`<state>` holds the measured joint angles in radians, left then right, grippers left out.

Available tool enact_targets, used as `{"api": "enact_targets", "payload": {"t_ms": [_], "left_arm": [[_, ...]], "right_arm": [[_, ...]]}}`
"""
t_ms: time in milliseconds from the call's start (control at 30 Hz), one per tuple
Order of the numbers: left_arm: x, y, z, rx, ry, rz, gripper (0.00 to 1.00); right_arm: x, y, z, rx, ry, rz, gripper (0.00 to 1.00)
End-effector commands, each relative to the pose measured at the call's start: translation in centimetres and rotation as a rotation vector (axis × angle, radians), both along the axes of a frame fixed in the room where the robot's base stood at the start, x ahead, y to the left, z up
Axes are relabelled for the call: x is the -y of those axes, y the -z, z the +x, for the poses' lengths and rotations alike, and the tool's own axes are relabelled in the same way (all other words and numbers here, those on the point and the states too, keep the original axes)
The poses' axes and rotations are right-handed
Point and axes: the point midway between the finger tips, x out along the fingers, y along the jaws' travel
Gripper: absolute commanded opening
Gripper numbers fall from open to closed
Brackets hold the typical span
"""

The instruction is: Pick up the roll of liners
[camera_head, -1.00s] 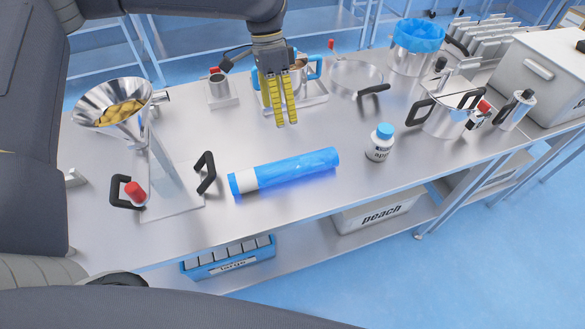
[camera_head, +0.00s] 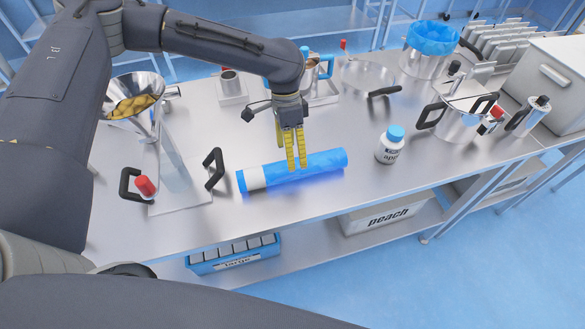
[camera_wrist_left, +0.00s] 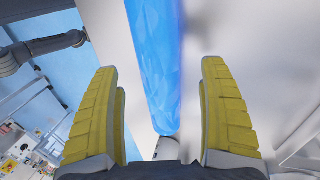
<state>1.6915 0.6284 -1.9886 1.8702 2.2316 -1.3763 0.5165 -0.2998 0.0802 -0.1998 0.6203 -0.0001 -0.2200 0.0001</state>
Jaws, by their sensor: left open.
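The roll of liners (camera_head: 322,165) is a blue cylinder with a white band near its left end. It lies on the steel table in front of my left gripper (camera_head: 297,165). The gripper points down with its yellow fingers over the middle of the roll. In the left wrist view the roll (camera_wrist_left: 155,60) runs lengthwise between the two open fingers (camera_wrist_left: 160,110), with space on both sides of it. I cannot tell whether the fingertips touch it. My right gripper does not show.
A funnel of yellow snacks (camera_head: 133,98) on a stand is at the left. A white bottle with a blue cap (camera_head: 390,146) stands right of the roll. A steel pot (camera_head: 455,118) is farther right. The table (camera_head: 290,208) is clear in front of the roll.

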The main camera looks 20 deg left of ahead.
Motion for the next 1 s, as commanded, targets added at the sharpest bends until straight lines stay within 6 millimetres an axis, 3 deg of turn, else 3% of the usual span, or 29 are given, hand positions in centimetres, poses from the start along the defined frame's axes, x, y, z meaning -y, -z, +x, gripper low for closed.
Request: {"api": "enact_targets", "payload": {"t_ms": [500, 833, 1000], "left_arm": [[0.6, 4.7, -1.4, -0.001, 0.001, 0.0, 0.78], [0.6, 5.0, -1.4, 0.001, 0.0, -0.001, 0.78], [0.6, 5.0, -1.4, 0.001, 0.0, -0.001, 0.6]], "right_arm": [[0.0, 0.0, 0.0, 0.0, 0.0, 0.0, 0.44], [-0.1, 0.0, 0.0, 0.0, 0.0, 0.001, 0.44], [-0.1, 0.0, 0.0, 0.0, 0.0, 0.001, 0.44]]}}
